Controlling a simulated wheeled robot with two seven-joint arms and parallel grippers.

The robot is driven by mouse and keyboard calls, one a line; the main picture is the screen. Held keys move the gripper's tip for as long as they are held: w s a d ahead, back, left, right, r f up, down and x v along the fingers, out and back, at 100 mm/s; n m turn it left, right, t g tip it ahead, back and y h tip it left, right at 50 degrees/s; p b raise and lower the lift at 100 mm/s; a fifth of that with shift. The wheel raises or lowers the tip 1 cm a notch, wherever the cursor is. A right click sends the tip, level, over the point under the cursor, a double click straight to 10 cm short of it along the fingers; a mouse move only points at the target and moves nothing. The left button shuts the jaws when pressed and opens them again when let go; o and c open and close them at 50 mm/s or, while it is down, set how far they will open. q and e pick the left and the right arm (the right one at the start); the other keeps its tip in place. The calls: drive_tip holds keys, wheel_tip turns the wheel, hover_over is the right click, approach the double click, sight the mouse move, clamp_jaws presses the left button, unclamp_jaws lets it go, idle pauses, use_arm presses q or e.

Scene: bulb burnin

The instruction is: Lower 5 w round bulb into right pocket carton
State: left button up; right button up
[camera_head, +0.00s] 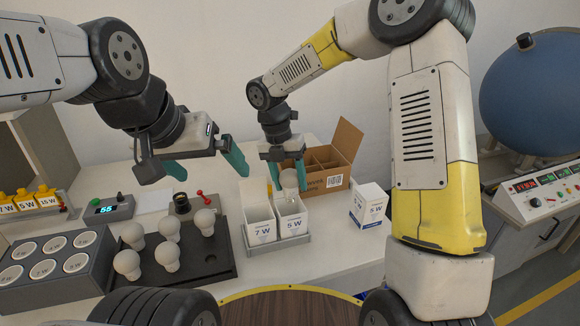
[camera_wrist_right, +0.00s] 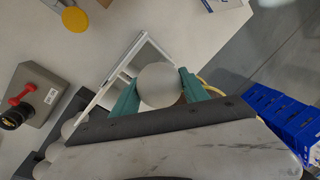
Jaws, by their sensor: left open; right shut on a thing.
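My right gripper (camera_head: 288,172) is shut on a round white bulb (camera_head: 289,180), held at the open top of the right pocket carton (camera_head: 292,222), a white box marked 5 W. The carton stands in a grey holder (camera_head: 280,243) beside a carton marked 7 W (camera_head: 261,228). In the right wrist view the bulb (camera_wrist_right: 160,85) sits between the two teal fingers, with white carton edges (camera_wrist_right: 128,60) just beyond. The bulb's base is hidden. My left gripper (camera_head: 207,165) is open and empty, above the table left of the cartons.
Several bulbs stand on a dark tray (camera_head: 222,272) left of the cartons. A socketed grey block (camera_head: 60,282) lies further left. A brown divided box (camera_head: 338,160) stands behind, and a closed white box (camera_head: 369,204) stands to the right.

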sight(290, 197)
drive_tip(key=shift+f, duration=0.15)
drive_tip(key=shift+a+x, duration=0.25)
drive_tip(key=shift+x, duration=0.95)
drive_tip(key=shift+a+x, duration=0.25)
drive_tip(key=shift+x, duration=1)
drive_tip(key=o, duration=1.4)
drive_tip(key=shift+w+f, duration=0.15)
drive_tip(key=shift+f, duration=0.05)
drive_tip(key=shift+o, duration=0.2)
drive_tip(key=v, duration=0.6)
drive_tip(key=shift+a+r, duration=0.1)
drive_tip(key=shift+r, duration=0.15)
drive_tip(key=shift+a+r, duration=0.1)
drive_tip(key=shift+r, duration=0.5)
